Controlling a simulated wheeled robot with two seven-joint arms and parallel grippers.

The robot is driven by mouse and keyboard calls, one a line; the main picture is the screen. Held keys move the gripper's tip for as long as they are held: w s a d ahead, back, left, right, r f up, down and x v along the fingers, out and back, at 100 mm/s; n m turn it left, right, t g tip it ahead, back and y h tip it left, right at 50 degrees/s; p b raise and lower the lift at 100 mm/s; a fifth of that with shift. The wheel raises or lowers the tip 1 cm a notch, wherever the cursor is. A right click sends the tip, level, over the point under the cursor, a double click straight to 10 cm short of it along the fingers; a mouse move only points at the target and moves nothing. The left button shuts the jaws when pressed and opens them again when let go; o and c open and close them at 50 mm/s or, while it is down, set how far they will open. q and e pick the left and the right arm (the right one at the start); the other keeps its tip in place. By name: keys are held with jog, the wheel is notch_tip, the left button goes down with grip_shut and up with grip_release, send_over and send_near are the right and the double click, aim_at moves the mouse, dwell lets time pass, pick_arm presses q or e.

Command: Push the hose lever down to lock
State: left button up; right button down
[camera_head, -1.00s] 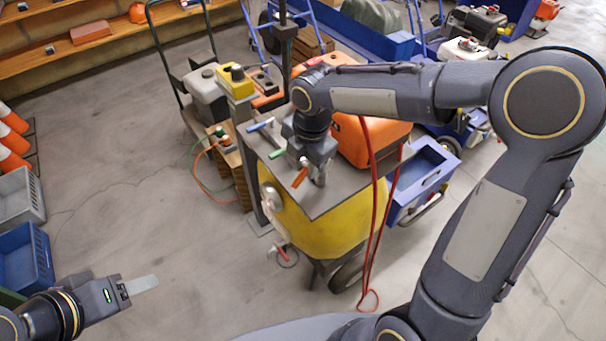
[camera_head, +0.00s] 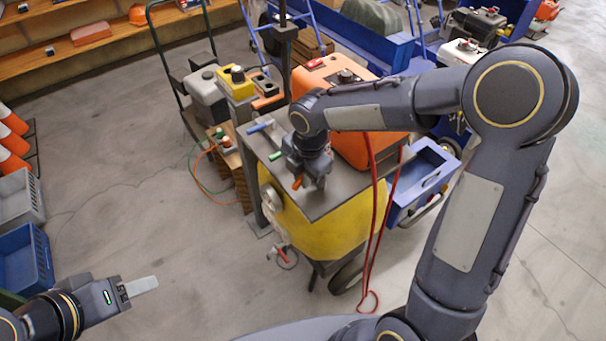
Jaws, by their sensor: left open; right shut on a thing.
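The yellow machine (camera_head: 330,232) has a grey top plate (camera_head: 336,200) with small levers along its left side. A blue lever (camera_head: 260,127) and a green lever (camera_head: 275,156) stand clear of my arm. An orange lever (camera_head: 298,182) shows at the lower left of my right gripper (camera_head: 312,180). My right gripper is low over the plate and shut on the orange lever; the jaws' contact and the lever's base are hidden. My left gripper (camera_head: 142,285) is open and empty over the floor at lower left, well away from the machine.
An orange box (camera_head: 333,80) stands on the machine behind my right wrist. Red hoses (camera_head: 372,230) hang in front. A yellow control box (camera_head: 236,82) stands left. A blue cart (camera_head: 420,180) is at right. Open floor (camera_head: 110,170) lies left.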

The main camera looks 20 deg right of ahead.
jog(key=shift+d+f+t+h+b, duration=0.1)
jog(key=shift+f+t+h+b, duration=0.3)
jog(key=shift+b, duration=0.35)
jog(key=shift+w+d+f+h+b, duration=0.1)
jog(key=shift+h+b, duration=0.25)
jog(key=shift+h, duration=0.15)
jog(key=shift+d+h, duration=0.25)
jog(key=shift+h, duration=0.25)
jog(key=shift+w+d, duration=0.1)
jog(key=c, duration=1.4)
grip_release()
jog(key=shift+c, duration=0.2)
jog(key=shift+r, duration=0.25)
